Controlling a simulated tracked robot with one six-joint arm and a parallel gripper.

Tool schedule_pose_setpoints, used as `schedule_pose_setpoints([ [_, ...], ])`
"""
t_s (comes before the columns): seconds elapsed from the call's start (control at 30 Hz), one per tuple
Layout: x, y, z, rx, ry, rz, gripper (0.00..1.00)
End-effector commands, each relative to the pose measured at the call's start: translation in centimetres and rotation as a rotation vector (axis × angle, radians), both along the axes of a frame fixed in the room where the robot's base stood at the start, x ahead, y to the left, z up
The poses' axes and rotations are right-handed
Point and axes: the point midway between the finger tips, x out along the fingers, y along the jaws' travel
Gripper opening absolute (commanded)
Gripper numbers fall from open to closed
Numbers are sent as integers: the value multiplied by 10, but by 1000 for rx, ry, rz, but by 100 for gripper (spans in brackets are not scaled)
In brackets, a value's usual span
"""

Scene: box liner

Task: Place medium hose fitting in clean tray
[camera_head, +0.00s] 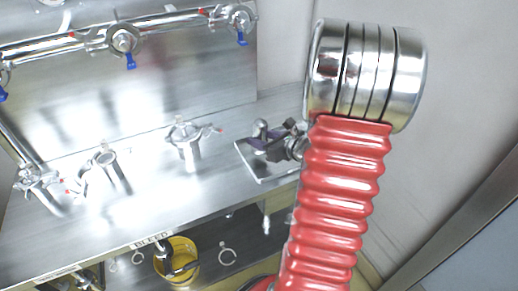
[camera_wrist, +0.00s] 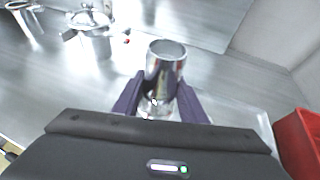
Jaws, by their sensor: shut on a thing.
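The medium hose fitting (camera_wrist: 167,66) is a shiny metal tube with an open round end. In the wrist view it stands between the two purple fingers of my gripper (camera_wrist: 158,100), which is shut on it. In the head view my gripper (camera_head: 266,143) is over a small, bright, shallow tray (camera_head: 266,177) at the right end of the bench. My red-sleeved arm hides part of that area. I cannot tell whether the fitting touches the tray.
Clamped metal fittings stand on the bench (camera_head: 187,142) and farther left (camera_head: 105,165). A pipe with blue-handled valves (camera_head: 123,40) runs along the back wall. A lower shelf holds a yellow container (camera_head: 178,258) beneath a BLEED label. A wall stands close at right.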

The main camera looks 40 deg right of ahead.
Motion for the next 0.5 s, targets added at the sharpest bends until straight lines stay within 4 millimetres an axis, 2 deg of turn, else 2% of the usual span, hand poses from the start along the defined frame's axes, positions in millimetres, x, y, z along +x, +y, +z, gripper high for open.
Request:
schedule_pose_setpoints([
  [0.33,0,-1,-1,0,-2,-1,3],
  [0.5,0,0,-14,2,-1,-1,3],
])
